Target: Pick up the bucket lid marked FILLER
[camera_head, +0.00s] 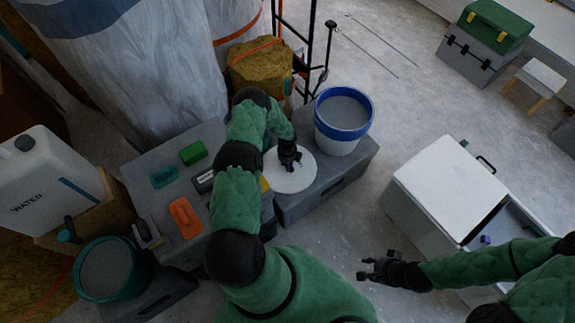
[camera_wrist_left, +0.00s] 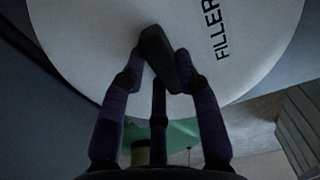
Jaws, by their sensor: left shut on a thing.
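The white round lid (camera_head: 291,180) lies at or just over the grey box top beside the blue-rimmed bucket; I cannot tell if it touches the box. In the left wrist view the lid (camera_wrist_left: 255,60) shows the word FILLER and a dark handle (camera_wrist_left: 158,58) in its middle. My left gripper (camera_head: 290,158) is over the lid, and in the left wrist view its fingers (camera_wrist_left: 160,80) are shut on the dark handle. My right gripper (camera_head: 372,267) is open and empty above the floor, well away from the lid.
The bucket (camera_head: 342,118) stands close behind the lid on the grey box (camera_head: 345,168). A second grey box (camera_head: 150,198) with tools and colored blocks is at left. A white chest (camera_head: 445,190) stands at right. The floor between is clear.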

